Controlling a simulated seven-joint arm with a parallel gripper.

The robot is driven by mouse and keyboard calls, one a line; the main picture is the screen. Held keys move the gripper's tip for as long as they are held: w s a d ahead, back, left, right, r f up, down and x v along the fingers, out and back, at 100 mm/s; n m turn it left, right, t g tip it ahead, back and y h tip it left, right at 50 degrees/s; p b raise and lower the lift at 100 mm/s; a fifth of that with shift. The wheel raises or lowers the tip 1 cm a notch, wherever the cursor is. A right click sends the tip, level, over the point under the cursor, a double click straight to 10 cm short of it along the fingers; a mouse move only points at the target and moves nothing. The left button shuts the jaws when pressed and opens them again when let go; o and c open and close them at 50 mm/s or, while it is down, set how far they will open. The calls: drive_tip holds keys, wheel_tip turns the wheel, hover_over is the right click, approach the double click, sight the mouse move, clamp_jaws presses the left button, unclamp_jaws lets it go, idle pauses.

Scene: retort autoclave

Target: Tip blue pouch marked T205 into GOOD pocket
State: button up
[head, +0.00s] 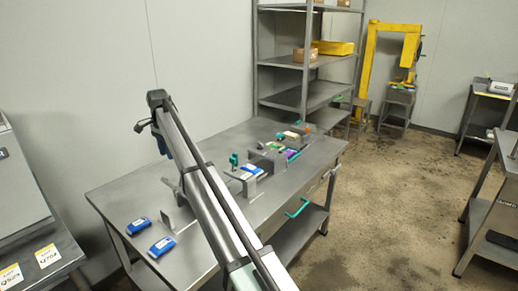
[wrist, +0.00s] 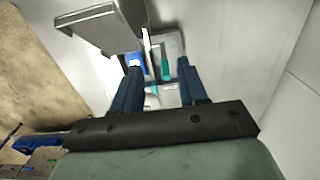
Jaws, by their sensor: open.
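Two blue pouches with white labels lie on the near left of the steel table, one at the back (head: 138,225) and one in front (head: 162,246). A third blue pouch (head: 250,170) rests on a raised metal stand in mid-table. I cannot read T205 on any of them. My gripper (wrist: 159,66) is open, with a teal handle-like part (wrist: 165,69) showing between and beyond its fingers. A blue and white thing (wrist: 135,61), perhaps a pouch, shows beside the left finger. I cannot pick out the GOOD pocket.
Grey boxes (head: 266,157) with green and purple items stand behind the stand. A teal-topped clamp (head: 234,160) is beside it. An upright metal plate (head: 179,212) stands near the front pouches.

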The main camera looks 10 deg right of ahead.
drive_tip(key=w+d+f+n+t, duration=0.1)
drive_tip(key=w+d, duration=0.3)
drive_tip(key=d, duration=0.8)
drive_tip(key=w+d+f+n+t, duration=0.1)
drive_tip(key=w+d+f, duration=0.3)
drive_tip(key=d, duration=0.8)
drive_tip(key=w+d+f+n+t+h, duration=0.1)
drive_tip(key=w+d, duration=0.4)
drive_tip(key=d, duration=0.8)
drive_tip(key=shift+f+n+t, duration=0.3)
drive_tip(key=shift+f+n, duration=0.55)
drive_tip(key=shift+n, duration=0.35)
